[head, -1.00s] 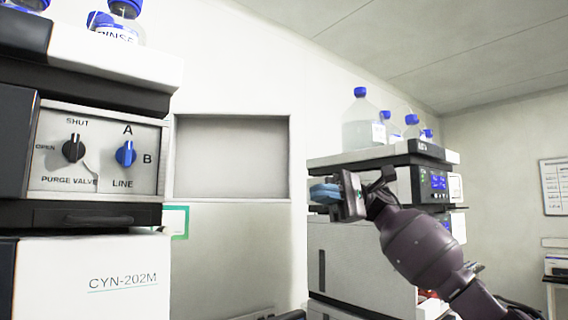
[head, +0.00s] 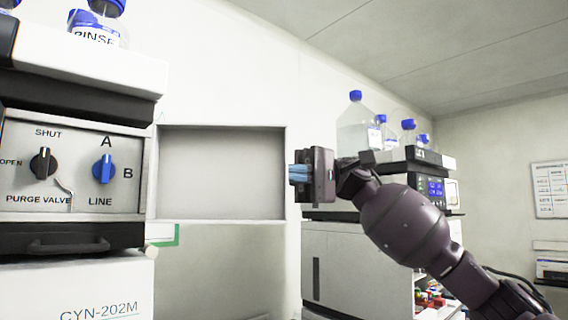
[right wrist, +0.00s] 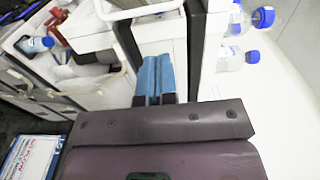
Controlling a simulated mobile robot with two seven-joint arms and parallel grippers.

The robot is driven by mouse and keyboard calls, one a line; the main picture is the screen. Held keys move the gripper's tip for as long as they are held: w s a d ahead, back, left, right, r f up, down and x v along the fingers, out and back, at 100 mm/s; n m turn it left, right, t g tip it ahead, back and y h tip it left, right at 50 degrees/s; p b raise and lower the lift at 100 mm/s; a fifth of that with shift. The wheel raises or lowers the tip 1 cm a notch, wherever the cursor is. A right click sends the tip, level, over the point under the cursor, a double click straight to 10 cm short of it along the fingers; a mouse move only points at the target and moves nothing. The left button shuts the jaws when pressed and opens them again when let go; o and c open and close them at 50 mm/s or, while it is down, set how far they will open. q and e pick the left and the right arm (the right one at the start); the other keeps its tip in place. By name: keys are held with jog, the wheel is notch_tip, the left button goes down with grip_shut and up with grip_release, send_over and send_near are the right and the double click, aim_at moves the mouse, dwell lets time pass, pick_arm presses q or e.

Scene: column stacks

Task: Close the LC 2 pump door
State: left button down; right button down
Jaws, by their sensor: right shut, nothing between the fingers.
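The pump door (head: 222,172) is a pale rectangular panel with a raised rim. It stands swung open to the right of the pump unit, its inner face towards me. The pump's control panel (head: 75,165) is exposed, with a black purge valve knob (head: 43,163) and a blue line knob (head: 103,168). My right gripper (head: 294,174) is shut and empty, its blue fingertips just right of the door's free edge in the picture. I cannot tell whether they touch it. In the right wrist view its blue fingers (right wrist: 153,75) lie together. My left gripper is not in view.
Bottles with blue caps (head: 90,25) stand on top of the pump stack. A second instrument stack (head: 345,260) with a blue display and more bottles (head: 360,125) stands behind my right arm. A white lower unit (head: 75,285) marked CYN-202M sits below the panel.

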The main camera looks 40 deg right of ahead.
aim_at(282, 171)
jog(key=shift+s+a+b, duration=0.3)
jog(key=shift+s+a, duration=1.1)
jog(key=shift+s, duration=0.05)
